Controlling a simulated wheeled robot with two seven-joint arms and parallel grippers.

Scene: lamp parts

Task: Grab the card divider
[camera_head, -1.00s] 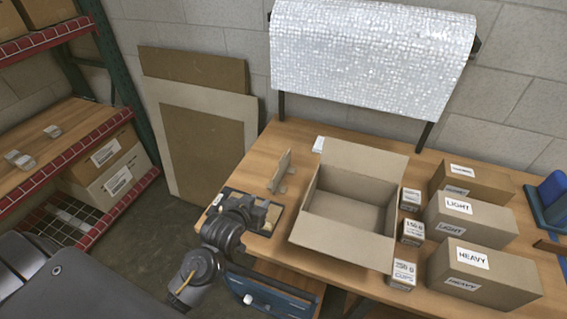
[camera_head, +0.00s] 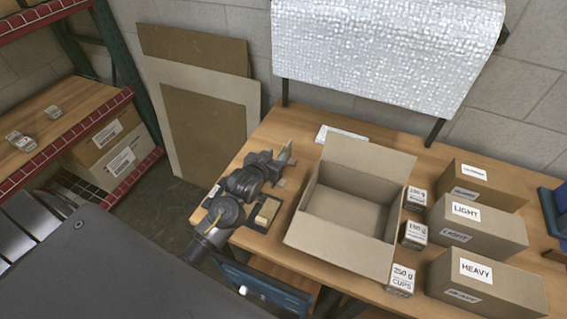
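The card divider (camera_head: 283,159) is a thin tan upright piece with small feet, standing on the wooden table left of the open box. My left gripper (camera_head: 280,163) is right at the divider, with its dark fingers overlapping it in the head view. The gripper and wrist hide part of the divider. I cannot tell whether the fingers are closed on it or only around it. My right gripper is not in view.
An open empty cardboard box (camera_head: 346,208) stands just right of the divider. Small labelled boxes (camera_head: 413,235) and larger cartons marked LIGHT (camera_head: 478,228) and HEAVY (camera_head: 487,284) stand farther right. A dark tray with a tan block (camera_head: 267,212) lies near the table's front-left edge.

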